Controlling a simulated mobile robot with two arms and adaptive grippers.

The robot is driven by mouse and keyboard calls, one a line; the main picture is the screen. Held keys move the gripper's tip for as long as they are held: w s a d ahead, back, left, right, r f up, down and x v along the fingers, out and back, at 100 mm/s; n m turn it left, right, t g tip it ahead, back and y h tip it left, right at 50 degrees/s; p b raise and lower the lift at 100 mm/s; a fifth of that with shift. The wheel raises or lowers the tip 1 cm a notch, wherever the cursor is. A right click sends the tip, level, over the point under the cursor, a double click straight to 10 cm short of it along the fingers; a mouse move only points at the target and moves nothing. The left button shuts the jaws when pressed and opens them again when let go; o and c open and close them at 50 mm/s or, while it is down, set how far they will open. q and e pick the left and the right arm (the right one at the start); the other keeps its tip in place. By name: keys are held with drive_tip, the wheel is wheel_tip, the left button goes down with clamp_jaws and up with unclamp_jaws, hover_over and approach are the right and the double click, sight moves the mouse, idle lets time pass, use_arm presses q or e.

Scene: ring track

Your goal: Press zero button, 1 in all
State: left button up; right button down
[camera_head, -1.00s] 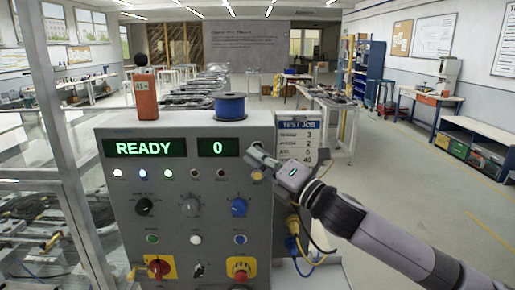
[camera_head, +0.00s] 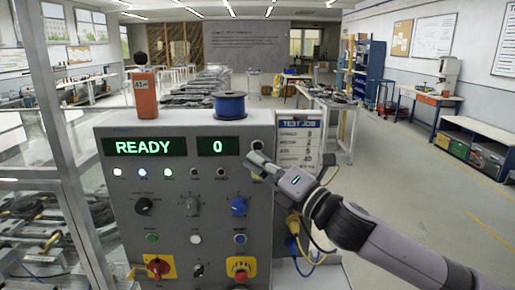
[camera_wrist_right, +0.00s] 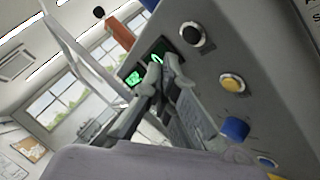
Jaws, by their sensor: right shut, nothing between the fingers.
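A grey control box (camera_head: 120,215) stands in front of me with a green READY display (camera_head: 145,147) and a small display reading 0 (camera_head: 217,147). My right gripper (camera_head: 252,160) is shut and empty at the upper right of its face, beside the 0 display. In the right wrist view the fingers (camera_wrist_right: 163,68) reach toward the panel, near a black round button (camera_wrist_right: 191,34) and a yellow button (camera_wrist_right: 232,82). I cannot read which button is labelled zero. I cannot tell whether the fingertips touch the panel. My left gripper is not in view.
A blue spool (camera_head: 230,106) and an orange handset (camera_head: 145,95) stand on top of the box. Floor to the right is open.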

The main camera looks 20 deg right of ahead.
drive_tip(key=s, duration=0.1)
drive_tip(key=s+a, duration=0.1)
drive_tip(key=s, duration=0.1)
drive_tip(key=shift+s, duration=0.15)
idle(0.5)
